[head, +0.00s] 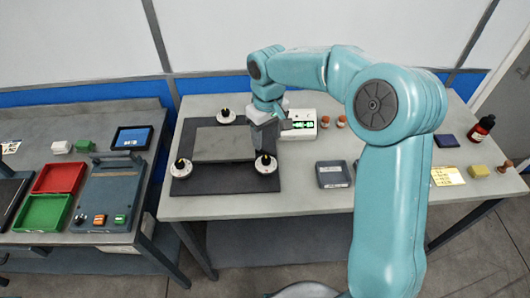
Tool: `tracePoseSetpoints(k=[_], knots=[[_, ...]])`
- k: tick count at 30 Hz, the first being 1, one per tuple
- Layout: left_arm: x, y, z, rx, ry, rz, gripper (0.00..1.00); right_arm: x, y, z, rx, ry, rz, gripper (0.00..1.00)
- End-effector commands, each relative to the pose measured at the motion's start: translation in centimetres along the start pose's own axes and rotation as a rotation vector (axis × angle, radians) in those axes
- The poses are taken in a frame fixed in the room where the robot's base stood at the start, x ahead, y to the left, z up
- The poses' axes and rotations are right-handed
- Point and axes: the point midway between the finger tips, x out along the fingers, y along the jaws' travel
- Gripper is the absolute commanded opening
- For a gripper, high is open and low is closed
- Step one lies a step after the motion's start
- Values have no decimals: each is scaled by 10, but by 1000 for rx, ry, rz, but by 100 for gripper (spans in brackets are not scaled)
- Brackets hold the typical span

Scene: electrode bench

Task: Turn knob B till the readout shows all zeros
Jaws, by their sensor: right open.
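Three round white dials with dark knobs sit around a grey plate (222,144) on a black mat (225,183): a back knob (226,116), a front left knob (181,168) and a front right knob (266,163). Their letters are too small to read, so I cannot tell which is knob B. My right gripper (265,148) points down just above the front right knob; its jaws are open. I cannot tell whether it touches the knob. A white box with a green lit readout (303,124) stands behind; its digits are too small to read. My left gripper is out of view.
Small brown-capped jars (341,121) stand right of the readout box. A grey tray (333,174) lies right of the mat. A dark red bottle (481,128) and a yellow note (447,176) are at the far right. A left bench holds red (59,178) and green (42,213) trays.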

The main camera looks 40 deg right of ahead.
Motion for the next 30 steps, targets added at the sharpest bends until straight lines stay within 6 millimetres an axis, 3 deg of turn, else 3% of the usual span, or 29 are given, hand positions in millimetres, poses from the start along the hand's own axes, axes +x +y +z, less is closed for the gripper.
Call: tracePoseSetpoints(k=[6,12,23,24,29,30], knots=[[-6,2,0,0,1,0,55,49,0,0,0,-5,-1,55],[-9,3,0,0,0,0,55,77,-1,-3,1,-3,-1,55],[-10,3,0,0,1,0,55,85,0,-5,0,0,0,55],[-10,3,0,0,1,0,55,85,0,-5,0,0,0,52],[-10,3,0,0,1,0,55,85,-1,-6,0,1,0,0],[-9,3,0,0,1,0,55,85,0,-6,0,2,0,0]])
